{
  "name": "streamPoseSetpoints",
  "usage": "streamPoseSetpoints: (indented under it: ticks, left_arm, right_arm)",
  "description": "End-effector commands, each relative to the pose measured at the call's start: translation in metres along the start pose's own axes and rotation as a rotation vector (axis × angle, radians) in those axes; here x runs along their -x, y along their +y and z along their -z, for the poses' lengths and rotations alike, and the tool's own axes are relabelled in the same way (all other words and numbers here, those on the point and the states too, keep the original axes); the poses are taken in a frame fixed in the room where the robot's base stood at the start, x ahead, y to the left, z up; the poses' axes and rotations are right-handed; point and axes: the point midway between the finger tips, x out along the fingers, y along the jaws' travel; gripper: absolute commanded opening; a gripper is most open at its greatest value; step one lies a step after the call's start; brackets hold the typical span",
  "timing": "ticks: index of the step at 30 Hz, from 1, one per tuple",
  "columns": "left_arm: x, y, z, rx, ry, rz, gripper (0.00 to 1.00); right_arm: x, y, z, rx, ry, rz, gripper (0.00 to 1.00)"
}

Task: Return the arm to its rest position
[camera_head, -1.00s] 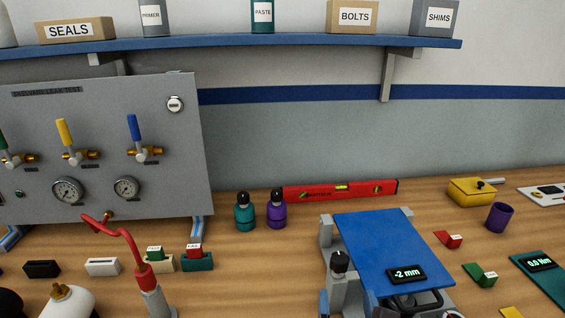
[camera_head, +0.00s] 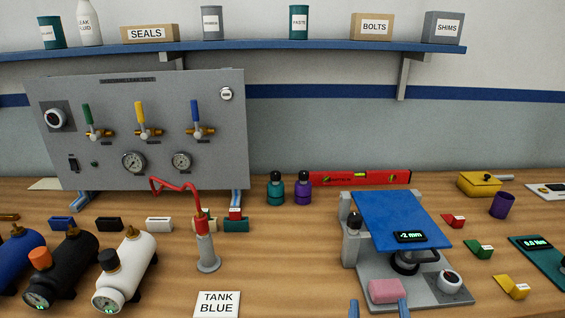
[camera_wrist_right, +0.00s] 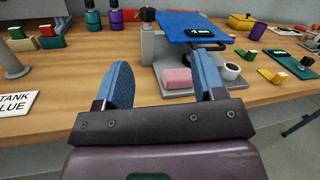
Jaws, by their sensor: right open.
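My right gripper (camera_head: 378,309) shows only its two blue fingertips at the bottom edge of the head view. In the right wrist view the right gripper (camera_wrist_right: 164,82) is open, with nothing between its fingers. It is in front of the grey test stand (camera_head: 435,291) with the blue tilted plate (camera_head: 400,217), apart from it as far as I can tell. A pink block (camera_head: 384,291) lies on the stand's base just beyond the fingertips. My left gripper is not in view.
A grey gauge panel (camera_head: 215,100) stands at the back left. Blue, black and white tanks (camera_head: 135,258) lie at the front left, near a red-hosed post (camera_head: 206,245). A TANK BLUE card (camera_head: 217,304) lies at the front. Small coloured blocks (camera_head: 478,249) sit right of the stand.

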Motion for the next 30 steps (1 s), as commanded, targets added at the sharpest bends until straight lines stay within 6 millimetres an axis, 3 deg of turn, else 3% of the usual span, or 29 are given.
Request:
streamPoseSetpoints:
  ticks: [8,14,17,23,30]
  left_arm:
    - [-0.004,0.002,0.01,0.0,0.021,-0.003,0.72]
    - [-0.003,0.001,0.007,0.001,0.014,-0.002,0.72]
    - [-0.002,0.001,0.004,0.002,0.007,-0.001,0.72]
    - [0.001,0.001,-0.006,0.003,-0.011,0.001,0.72]
    - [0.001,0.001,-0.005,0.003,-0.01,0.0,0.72]
  right_arm:
    - [0.001,-0.011,0.016,0.571,-0.18,0.039,0.63]
    - [0.008,-0.005,0.05,1.117,-0.288,-0.013,0.63]
    - [0.015,-0.001,0.077,1.394,-0.327,-0.075,0.63]
    - [0.034,-0.001,0.149,1.941,-0.38,-0.28,0.63]
    - [0.074,-0.03,0.249,2.511,-0.418,-0.676,0.63]
